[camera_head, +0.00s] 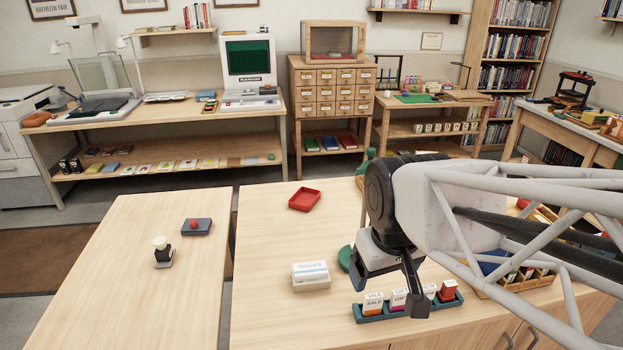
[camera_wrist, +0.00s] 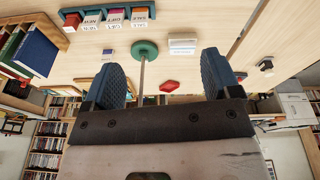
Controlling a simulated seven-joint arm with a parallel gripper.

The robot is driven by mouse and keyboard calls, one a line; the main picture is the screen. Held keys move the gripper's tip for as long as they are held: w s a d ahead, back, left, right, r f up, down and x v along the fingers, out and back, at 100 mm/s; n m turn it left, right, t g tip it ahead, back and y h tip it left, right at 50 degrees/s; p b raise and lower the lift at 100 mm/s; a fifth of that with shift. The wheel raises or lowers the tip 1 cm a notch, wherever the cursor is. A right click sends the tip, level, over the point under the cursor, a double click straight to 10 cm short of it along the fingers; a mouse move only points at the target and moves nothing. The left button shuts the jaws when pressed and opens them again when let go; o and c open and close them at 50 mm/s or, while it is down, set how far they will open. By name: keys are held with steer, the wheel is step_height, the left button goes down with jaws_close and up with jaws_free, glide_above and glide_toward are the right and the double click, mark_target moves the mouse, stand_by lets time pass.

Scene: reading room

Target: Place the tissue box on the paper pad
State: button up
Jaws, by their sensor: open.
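The tissue box (camera_head: 311,275) is a small white box with a pale blue band and lettering. It lies on the front part of the right-hand table, and it also shows upside down in the wrist view (camera_wrist: 183,43). My gripper (camera_head: 388,298) is to the right of the box, above the table. Its two fingers are spread with nothing between them, as the wrist view also shows (camera_wrist: 162,76). I cannot make out a separate paper pad; the arm covers part of the table.
A teal rack (camera_head: 362,315) of labelled blocks stands below my gripper. A round green base (camera_head: 344,259) with a pole is behind the tissue box. A red tray (camera_head: 304,199) lies farther back.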

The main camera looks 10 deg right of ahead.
steer(key=shift+s+d+m, duration=0.2)
steer(key=shift+s+m, duration=0.7)
steer(key=shift+s, duration=0.8)
